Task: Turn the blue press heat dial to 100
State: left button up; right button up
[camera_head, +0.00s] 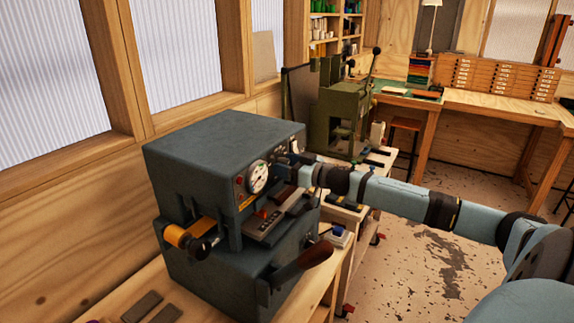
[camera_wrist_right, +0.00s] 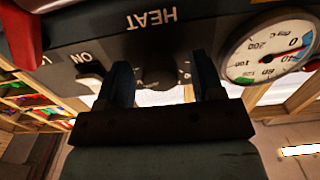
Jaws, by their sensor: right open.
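The blue press (camera_head: 200,150) is a dark blue-grey machine on the wooden bench. Its front panel shows in the right wrist view, upside down, with the word HEAT (camera_wrist_right: 152,20). The dark heat dial (camera_wrist_right: 160,72) is below that word, between my right gripper's fingers; its setting is too dark to read. My right gripper (camera_wrist_right: 165,82) is open, with one finger on each side of the dial. Contact cannot be told. In the head view my right gripper (camera_head: 300,165) is at the panel's right part and hides the dial. My left gripper is not in view.
A round gauge (camera_wrist_right: 270,48) marked in degrees is beside the dial, and it also shows in the head view (camera_head: 257,178). An ON switch (camera_wrist_right: 89,82) is on the dial's other side. A long lever handle (camera_head: 302,262) sticks out below. A green press (camera_head: 340,120) stands behind.

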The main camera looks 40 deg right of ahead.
jog(key=c, duration=0.9)
